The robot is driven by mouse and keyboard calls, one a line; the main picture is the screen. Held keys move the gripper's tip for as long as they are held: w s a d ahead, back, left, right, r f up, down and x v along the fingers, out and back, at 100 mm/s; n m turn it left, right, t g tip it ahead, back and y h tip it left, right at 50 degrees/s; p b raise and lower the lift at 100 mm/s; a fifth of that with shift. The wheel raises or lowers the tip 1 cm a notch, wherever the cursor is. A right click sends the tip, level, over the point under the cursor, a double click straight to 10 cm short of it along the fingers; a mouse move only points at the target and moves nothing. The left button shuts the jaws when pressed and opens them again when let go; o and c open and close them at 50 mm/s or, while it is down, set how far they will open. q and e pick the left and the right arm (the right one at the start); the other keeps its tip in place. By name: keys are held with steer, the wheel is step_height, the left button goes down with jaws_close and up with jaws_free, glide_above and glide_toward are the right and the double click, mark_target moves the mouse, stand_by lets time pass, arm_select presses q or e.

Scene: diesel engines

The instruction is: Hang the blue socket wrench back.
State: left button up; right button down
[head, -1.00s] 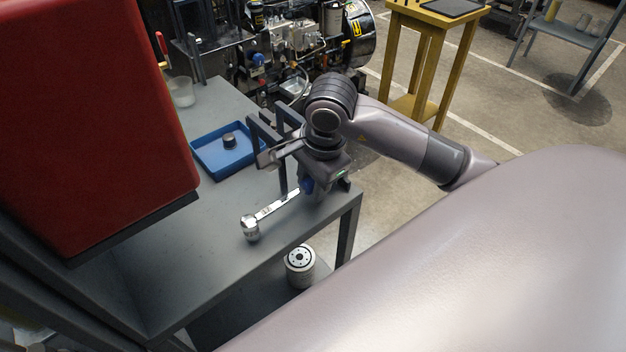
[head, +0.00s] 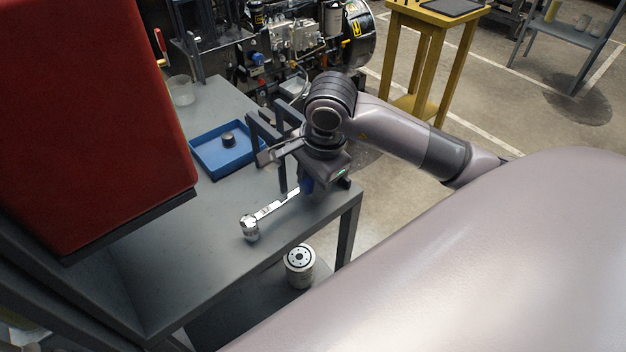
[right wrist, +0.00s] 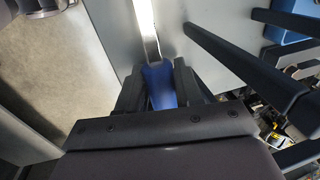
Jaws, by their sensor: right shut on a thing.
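The blue socket wrench (head: 272,209) has a silver shaft, a round silver socket head and a blue handle. Its head is at the left, over the grey table near the front edge; I cannot tell if it touches the table. My right gripper (head: 311,186) is shut on the blue handle, which shows between the two dark fingers (right wrist: 160,88) in the right wrist view. A dark rack with upright posts and arms (head: 281,150) stands right beside the gripper; its bars (right wrist: 245,62) also show in the right wrist view. My left gripper is not in view.
A blue tray (head: 207,165) with a small dark round part lies behind on the table (head: 205,235). A red cabinet (head: 95,120) blocks the left. A white filter (head: 299,262) stands on the lower shelf. An engine (head: 300,40) stands at the back.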

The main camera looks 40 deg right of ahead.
stand_by(0.4)
steer(key=shift+c, duration=2.2)
jaws_free()
steer(key=shift+r, duration=0.2)
steer(key=shift+s+r+p, duration=0.2)
steer(key=shift+r+p, duration=0.25)
steer(key=shift+r, duration=0.3)
steer(key=shift+s+r+p, duration=0.15)
steer(key=shift+r+p, duration=0.3)
steer(key=shift+r, duration=0.3)
steer(key=shift+r, duration=0.1)
steer(key=r+p, duration=0.1)
steer(key=r, duration=0.1)
steer(key=s+r+p, duration=0.1)
steer(key=r+p, duration=0.1)
steer(key=r, duration=0.1)
steer(key=shift+s+r, duration=0.1)
steer(key=shift+r, duration=0.2)
